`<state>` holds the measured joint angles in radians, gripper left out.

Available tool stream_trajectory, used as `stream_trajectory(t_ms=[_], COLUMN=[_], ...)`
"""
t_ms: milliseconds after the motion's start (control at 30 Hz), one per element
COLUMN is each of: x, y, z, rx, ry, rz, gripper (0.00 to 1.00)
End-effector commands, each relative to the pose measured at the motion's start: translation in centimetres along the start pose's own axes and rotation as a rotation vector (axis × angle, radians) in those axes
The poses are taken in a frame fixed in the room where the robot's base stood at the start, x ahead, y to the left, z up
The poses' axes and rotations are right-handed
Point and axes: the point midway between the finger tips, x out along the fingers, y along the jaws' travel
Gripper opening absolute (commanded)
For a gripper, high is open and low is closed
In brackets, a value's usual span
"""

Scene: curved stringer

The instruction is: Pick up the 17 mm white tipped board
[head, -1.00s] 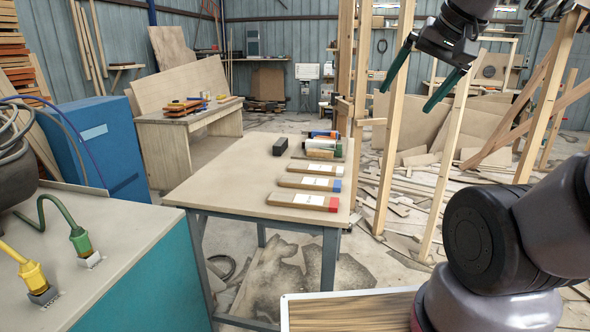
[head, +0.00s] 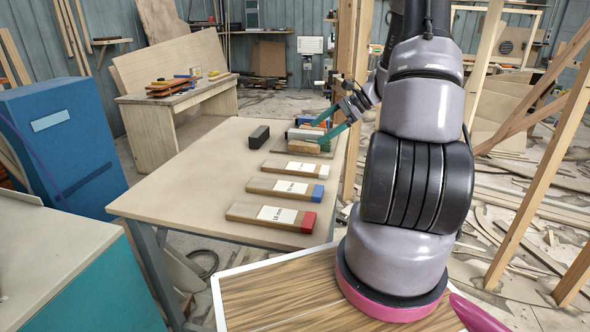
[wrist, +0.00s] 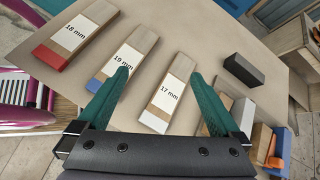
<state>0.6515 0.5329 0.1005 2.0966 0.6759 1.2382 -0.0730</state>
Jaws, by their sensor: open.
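The 17 mm white tipped board (wrist: 171,93) lies flat on the table, with its white tip (wrist: 153,121) toward my gripper in the wrist view. In the head view the white tipped board (head: 295,168) is the farthest of the three labelled boards. My gripper (wrist: 165,95) is open and empty above the table, its green fingers spread on either side of the white tipped board and apart from it. In the head view my gripper (head: 333,127) is over the far right part of the table. The left finger overlaps the 19 mm board in the wrist view.
The blue tipped 19 mm board (head: 287,189) and red tipped 18 mm board (head: 272,216) lie nearer on the table (head: 190,185). A black block (head: 259,136) and a cluster of blocks (wrist: 265,140) sit beyond. Wooden posts (head: 354,90) stand right of the table.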

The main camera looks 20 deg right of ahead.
Motion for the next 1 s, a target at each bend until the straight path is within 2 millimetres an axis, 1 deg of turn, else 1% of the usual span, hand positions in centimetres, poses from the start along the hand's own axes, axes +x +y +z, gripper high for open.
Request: stream_trajectory(t_ms=[33,100,200,300,400,467,533,733,1000], x=[0.5,1.0,1.7,2.1,2.4,2.6,3.4,6.4,8.6], y=[0.0,-0.2,-0.2,0.0,0.2,0.2,0.0,-0.8,-1.4], z=[-2.8,-5.7,-9.4,-12.1,-13.7,-14.1,-14.2,-13.7,-13.3], rx=[0.082,0.179,0.292,0.373,0.421,0.436,0.444,0.443,0.443], ry=[-0.04,-0.093,-0.155,-0.198,-0.225,-0.234,-0.239,-0.239,-0.238], rz=[-0.032,-0.081,-0.145,-0.194,-0.225,-0.235,-0.239,-0.238,-0.238], gripper=[1.0,1.0,1.0,1.0,1.0,1.0,1.0,1.0,1.0])
